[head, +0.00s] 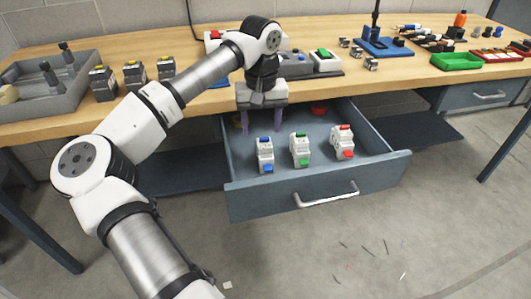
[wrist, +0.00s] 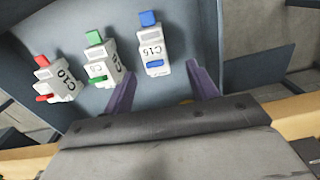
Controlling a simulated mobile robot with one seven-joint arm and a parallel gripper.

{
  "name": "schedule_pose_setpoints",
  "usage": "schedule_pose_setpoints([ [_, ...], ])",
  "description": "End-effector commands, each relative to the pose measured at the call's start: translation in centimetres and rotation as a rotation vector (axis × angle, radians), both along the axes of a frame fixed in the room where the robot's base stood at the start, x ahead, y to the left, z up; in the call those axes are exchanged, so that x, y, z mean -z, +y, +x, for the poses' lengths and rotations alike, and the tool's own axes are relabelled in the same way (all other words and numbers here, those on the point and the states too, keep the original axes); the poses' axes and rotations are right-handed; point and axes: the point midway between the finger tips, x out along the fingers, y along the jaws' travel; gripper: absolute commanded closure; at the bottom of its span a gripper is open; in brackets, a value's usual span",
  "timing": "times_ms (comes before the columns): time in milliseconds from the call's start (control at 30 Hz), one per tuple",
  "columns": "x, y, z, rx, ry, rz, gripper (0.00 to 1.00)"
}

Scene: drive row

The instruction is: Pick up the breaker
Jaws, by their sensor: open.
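Three white breakers stand in the open drawer (head: 375,172). The one with blue parts (head: 265,156) is on the left, the one with green parts (head: 300,150) in the middle, and the one with red parts (head: 343,142) on the right. In the wrist view the blue breaker (wrist: 154,48) lies just beyond my fingertips, with the green breaker (wrist: 102,62) and the red breaker (wrist: 56,82), marked C10, to its left. My gripper (head: 262,126) points down over the back left of the drawer. Its purple fingers (wrist: 161,72) are apart, with nothing between them.
The drawer's front has a silver handle (head: 327,197). A red object (head: 319,110) sits at the drawer's back. The wooden workbench (head: 215,98) above holds several more breakers, a grey tray (head: 50,97) and a green tray (head: 457,61). The floor before the drawer is largely clear.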

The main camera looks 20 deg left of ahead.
Motion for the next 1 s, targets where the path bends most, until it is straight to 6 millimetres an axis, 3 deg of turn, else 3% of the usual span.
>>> schedule_pose_setpoints([
  [100, 1.9, 0.0, 0.0, 0.0, 0.0, -0.002, 0.42],
  [367, 3.5, -0.2, 0.0, 0.001, -0.001, -0.002, 0.42],
  [700, 8.0, -0.7, 0.2, 0.0, 0.0, -0.004, 0.42],
  [933, 8.2, -0.7, 0.2, 0.001, -0.003, -0.003, 0.42],
  [1000, 8.2, -0.7, 0.2, 0.001, -0.003, -0.003, 0.5],
])
